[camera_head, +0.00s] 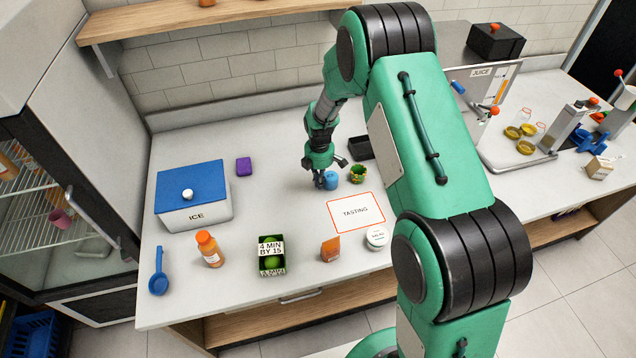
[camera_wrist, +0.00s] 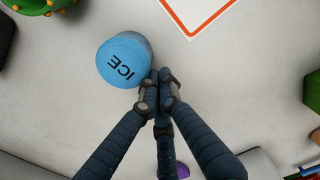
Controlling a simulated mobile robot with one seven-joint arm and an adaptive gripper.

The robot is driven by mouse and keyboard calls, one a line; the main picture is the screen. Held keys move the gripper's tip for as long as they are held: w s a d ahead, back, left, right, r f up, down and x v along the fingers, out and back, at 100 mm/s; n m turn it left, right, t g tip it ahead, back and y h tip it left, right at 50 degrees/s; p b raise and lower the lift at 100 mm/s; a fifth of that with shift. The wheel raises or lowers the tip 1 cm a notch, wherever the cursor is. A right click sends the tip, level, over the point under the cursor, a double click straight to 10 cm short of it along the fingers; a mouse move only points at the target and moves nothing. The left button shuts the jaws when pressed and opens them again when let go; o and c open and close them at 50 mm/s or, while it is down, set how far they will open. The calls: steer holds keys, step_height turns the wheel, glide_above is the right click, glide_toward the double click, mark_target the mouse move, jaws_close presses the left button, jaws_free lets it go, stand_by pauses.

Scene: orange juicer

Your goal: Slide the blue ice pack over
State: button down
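The blue ice pack (camera_head: 331,178) is a short blue cylinder on the white counter, left of a small green pot. In the wrist view its top reads ICE (camera_wrist: 121,66). My gripper (camera_head: 318,180) is low over the counter at the left side of the ice pack. In the wrist view my gripper's dark fingertips (camera_wrist: 158,88) are together with nothing between them. They lie right beside the ice pack's edge; I cannot tell whether they touch it. The white TASTING mat with a red border (camera_head: 341,224) lies in front of it.
The green pot (camera_head: 358,174) stands close on the right, with a black tray (camera_head: 361,147) behind. A blue-lidded ICE box (camera_head: 190,184) and a purple block (camera_head: 243,166) stand left. A bottle, lime box and orange packet line the front edge.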

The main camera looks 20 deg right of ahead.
steer(key=shift+a, duration=0.1)
steer(key=shift+a, duration=0.45)
steer(key=a, duration=0.3)
steer(key=shift+a, duration=0.1)
step_height(320, 180, up, 10)
steer(key=p, duration=0.1)
steer(key=shift+p, duration=0.35)
